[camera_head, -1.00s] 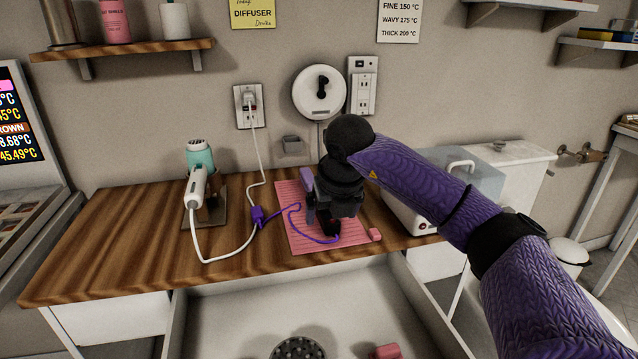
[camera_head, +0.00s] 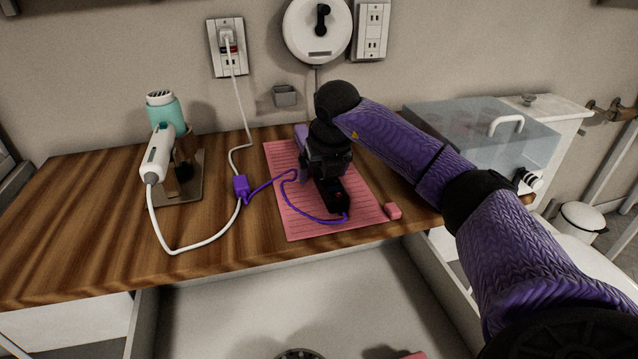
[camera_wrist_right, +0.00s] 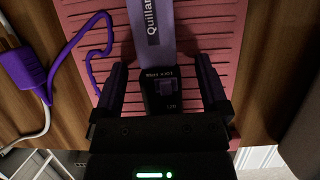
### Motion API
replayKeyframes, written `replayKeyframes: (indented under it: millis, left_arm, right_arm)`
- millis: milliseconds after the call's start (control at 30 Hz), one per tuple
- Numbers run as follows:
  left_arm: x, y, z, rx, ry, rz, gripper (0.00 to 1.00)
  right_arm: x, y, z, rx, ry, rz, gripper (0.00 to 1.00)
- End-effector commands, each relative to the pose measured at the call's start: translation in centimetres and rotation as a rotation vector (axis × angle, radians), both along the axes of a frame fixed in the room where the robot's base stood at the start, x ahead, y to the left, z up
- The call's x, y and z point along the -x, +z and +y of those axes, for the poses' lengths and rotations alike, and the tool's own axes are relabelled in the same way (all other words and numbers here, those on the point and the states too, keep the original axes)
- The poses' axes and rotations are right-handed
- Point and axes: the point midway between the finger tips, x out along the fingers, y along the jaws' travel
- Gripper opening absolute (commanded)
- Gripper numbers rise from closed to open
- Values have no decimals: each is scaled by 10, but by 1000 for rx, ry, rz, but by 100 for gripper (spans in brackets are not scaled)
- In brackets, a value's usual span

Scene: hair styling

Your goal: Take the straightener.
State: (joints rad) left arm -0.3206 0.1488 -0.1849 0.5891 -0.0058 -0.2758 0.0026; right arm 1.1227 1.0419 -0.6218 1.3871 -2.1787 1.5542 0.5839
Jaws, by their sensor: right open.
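The straightener (camera_head: 303,139) lies on the pink ridged mat (camera_head: 290,210), with a purple body, a black end towards me and a purple cord. In the right wrist view its purple, lettered body (camera_wrist_right: 152,22) runs between the fingers, with a black section below. My right gripper (camera_head: 326,170) is over the straightener and hides its middle. My left gripper is not in view.
A hair dryer (camera_head: 163,150) rests on a stand at the left. A white cord and purple plug (camera_head: 241,186) lie left of the mat. A clear-lidded box (camera_head: 480,130) stands at the right. An open drawer (camera_head: 270,300) is below the wooden counter (camera_head: 90,220).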

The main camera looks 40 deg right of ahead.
Motion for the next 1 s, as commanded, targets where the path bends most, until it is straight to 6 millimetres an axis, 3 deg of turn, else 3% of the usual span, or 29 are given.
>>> replayKeyframes:
  millis: [200,633,1000]
  left_arm:
    - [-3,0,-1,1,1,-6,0]
    - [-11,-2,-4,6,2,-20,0]
    - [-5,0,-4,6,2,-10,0]
  right_arm:
    - [0,1,0,0,0,-2,92]
    - [0,1,0,0,-1,-2,1]
    - [0,3,0,1,-1,-4,0]
